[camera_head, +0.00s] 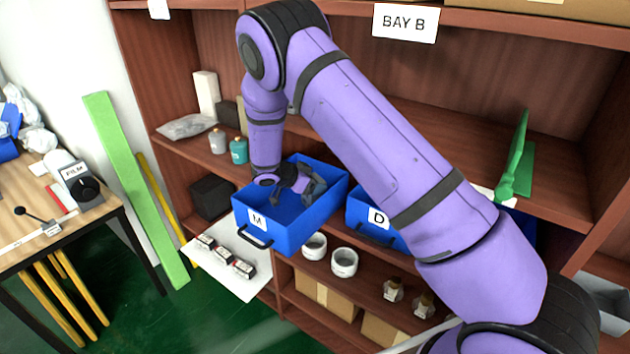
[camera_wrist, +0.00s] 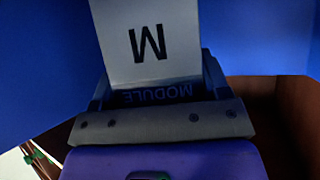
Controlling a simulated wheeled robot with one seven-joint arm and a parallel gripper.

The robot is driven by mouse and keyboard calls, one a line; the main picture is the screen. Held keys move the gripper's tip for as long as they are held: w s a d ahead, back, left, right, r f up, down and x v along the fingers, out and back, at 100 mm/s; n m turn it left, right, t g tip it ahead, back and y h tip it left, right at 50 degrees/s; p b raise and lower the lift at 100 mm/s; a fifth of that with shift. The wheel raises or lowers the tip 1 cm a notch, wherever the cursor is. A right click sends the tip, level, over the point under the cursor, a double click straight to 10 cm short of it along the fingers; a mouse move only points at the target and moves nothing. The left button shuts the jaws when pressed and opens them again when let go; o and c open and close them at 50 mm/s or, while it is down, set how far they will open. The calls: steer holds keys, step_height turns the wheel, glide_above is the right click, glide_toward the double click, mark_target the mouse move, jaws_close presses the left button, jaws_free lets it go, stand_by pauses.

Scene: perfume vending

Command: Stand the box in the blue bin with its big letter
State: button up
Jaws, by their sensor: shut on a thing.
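A white box (camera_wrist: 150,35) with a big black M shows in the wrist view, the M upside down there. A shaded part below carries the word MODULE, also upside down. My gripper (camera_wrist: 157,80) is shut on this box, a finger on each side. In the head view my gripper (camera_head: 300,186) reaches down inside the blue bin (camera_head: 288,236) labelled M, and the box cannot be made out there. Blue walls surround the box in the wrist view. Whether its base touches the bin floor cannot be told.
A second blue bin (camera_head: 376,232) labelled D stands right of the M bin, partly behind my arm. A white sheet (camera_head: 232,266) with several small boxes lies below. Teal (camera_head: 238,151) and grey bottles stand left on the shelf. A green object (camera_head: 516,165) stands at right.

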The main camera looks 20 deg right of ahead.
steer(key=shift+f, duration=0.15)
steer(key=o, duration=1)
steer(key=shift+v, duration=3.85)
steer(key=shift+d, duration=0.1)
